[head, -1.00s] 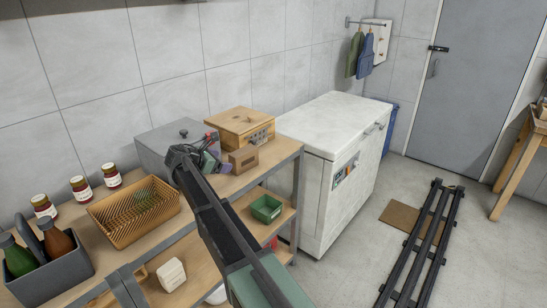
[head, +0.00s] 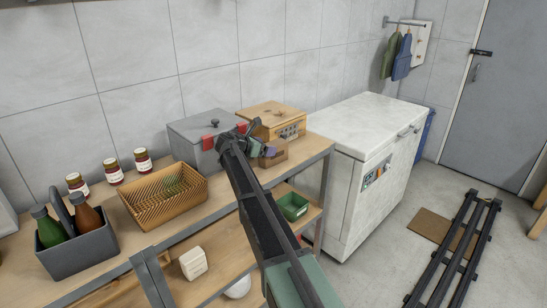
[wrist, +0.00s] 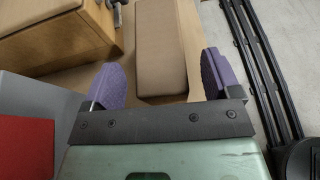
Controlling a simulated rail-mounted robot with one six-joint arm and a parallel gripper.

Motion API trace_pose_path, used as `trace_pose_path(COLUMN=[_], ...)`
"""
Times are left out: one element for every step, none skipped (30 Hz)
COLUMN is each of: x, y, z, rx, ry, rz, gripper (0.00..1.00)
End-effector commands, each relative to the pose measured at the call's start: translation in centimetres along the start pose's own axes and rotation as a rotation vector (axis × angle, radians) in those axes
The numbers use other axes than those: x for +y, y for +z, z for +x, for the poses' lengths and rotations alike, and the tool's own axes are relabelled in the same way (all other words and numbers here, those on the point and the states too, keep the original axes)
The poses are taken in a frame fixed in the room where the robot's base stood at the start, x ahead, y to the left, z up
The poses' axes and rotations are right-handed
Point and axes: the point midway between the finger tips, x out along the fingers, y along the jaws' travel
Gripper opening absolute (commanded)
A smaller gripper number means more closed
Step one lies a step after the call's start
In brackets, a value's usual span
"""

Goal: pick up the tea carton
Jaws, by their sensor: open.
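A small plain brown box, which I take as the tea carton (head: 275,157), rests on the top shelf near its right end. In the wrist view the carton (wrist: 160,45) shows its tan top, lying lengthwise ahead of the gap between my fingers. My gripper (head: 262,145) is open, with purple finger pads, and hides part of the carton in the head view. In the wrist view my gripper (wrist: 165,72) has one finger on either side of the carton's near end. Whether the fingers touch it or reach down beside it I cannot tell.
A wooden box (head: 268,112) stands close behind the carton. A grey lidded box (head: 188,140) with red parts is to its left. A wicker basket (head: 150,208) and several jars are farther left. A white chest freezer (head: 350,130) stands beyond the shelf's right end.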

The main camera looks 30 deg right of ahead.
Motion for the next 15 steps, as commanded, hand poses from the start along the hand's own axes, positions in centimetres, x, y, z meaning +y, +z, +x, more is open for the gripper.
trace_pose_path(x=[-0.01,0.00,0.00,-0.01,-0.01,-0.01,-0.01,-0.01,-0.01,-0.01,-0.01,0.00,0.00,0.00,0.00], y=[0.07,0.07,0.07,0.07,0.07,0.07,0.07,0.07,0.07,0.07,0.07,0.07,0.07,0.07,0.07], z=[-0.09,-0.10,-0.10,-0.11,-0.11,-0.11,-0.12,-0.12,-0.12,-0.12,-0.12,-0.13,-0.13,-0.13,-0.13], rx=[0.000,0.000,0.000,0.000,0.000,0.000,0.000,0.000,0.000,0.000,0.000,0.000,0.000,0.000,0.000], ry=[0.000,0.000,0.000,0.000,0.000,0.000,0.000,0.001,0.000,0.000,0.000,0.001,0.001,0.001,0.001], rz=[0.000,0.000,0.000,0.000,0.000,0.000,0.000,0.000,0.000,0.000,0.000,0.000,0.001,0.001,0.000], gripper=[0.83,0.83,0.81,0.77,0.72,0.66,0.62,0.57,0.51,0.46,0.42,0.35,0.31,0.30,0.30])
